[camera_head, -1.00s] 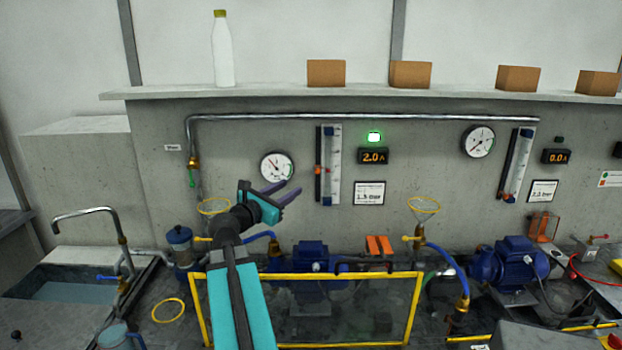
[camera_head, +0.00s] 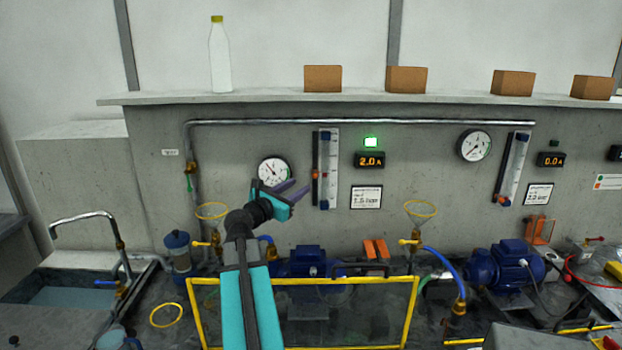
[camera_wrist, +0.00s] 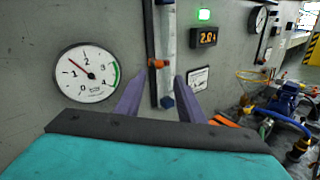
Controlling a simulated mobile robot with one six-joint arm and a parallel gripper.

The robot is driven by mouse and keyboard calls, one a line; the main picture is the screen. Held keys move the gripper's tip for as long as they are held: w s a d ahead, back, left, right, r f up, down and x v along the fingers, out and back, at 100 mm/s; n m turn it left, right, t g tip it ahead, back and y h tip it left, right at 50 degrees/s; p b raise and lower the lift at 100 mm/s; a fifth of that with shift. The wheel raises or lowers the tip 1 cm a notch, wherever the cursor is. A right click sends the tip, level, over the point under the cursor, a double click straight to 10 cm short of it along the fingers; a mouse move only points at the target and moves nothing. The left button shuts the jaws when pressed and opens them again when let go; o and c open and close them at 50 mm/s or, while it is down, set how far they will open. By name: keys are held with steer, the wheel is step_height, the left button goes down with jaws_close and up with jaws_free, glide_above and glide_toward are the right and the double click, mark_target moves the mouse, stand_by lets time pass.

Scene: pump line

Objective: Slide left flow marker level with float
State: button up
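The left flow meter (camera_head: 332,165) is an upright clear tube with a pale scale and blue ends on the grey wall. The orange flow marker (camera_head: 316,174) sits on the dark rail at the tube's left side, about mid-height; it also shows in the wrist view (camera_wrist: 158,63). I cannot make out the float separately from the marker. My gripper (camera_head: 302,188) is just left of and slightly below the marker in the head view. In the wrist view, its two purple fingers (camera_wrist: 158,88) are apart and empty, with the marker beyond the gap.
A round pressure gauge (camera_head: 273,171) is on the wall close left of my gripper. A lit display (camera_head: 369,160) reads 2.0, above a label card (camera_head: 366,197). A yellow frame (camera_head: 345,281) and a blue pump (camera_head: 306,262) are below. A second flow meter (camera_head: 516,165) is at right.

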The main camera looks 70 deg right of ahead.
mark_target(313, 177)
steer(key=shift+p+x, duration=1)
steer(key=shift+x, duration=3.35)
jaws_close()
